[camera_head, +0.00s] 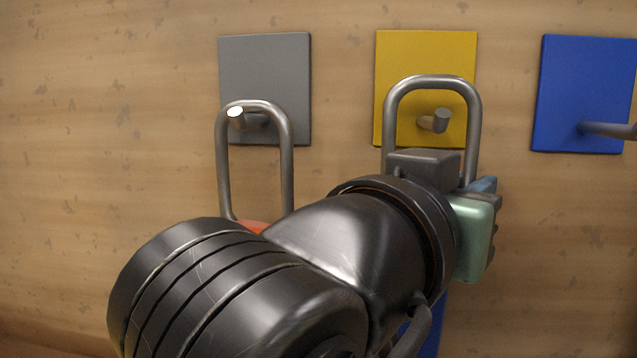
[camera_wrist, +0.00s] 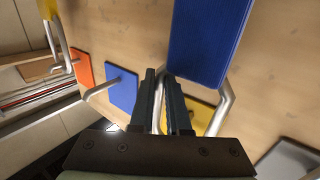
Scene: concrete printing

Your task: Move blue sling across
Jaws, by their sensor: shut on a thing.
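The blue sling has a bent grey metal loop (camera_head: 474,120) and a blue lower body (camera_head: 432,335), mostly hidden behind my arm in the head view. In the wrist view the blue body (camera_wrist: 208,40) is at the top. My gripper (camera_wrist: 161,78) is shut on the sling's metal loop. In the head view the loop stands in front of the yellow panel (camera_head: 395,55), its top bar above the yellow panel's peg (camera_head: 433,121). The peg's end shows inside the loop; I cannot tell whether the loop surrounds it. My arm hides the fingertips there.
A grey panel (camera_head: 265,60) at left has a peg bearing another metal loop (camera_head: 223,165) with an orange body (camera_head: 252,225). A blue panel (camera_head: 580,85) at right has an empty peg (camera_head: 608,130). An orange panel (camera_wrist: 85,67) and a yellow sling (camera_wrist: 47,8) show in the wrist view.

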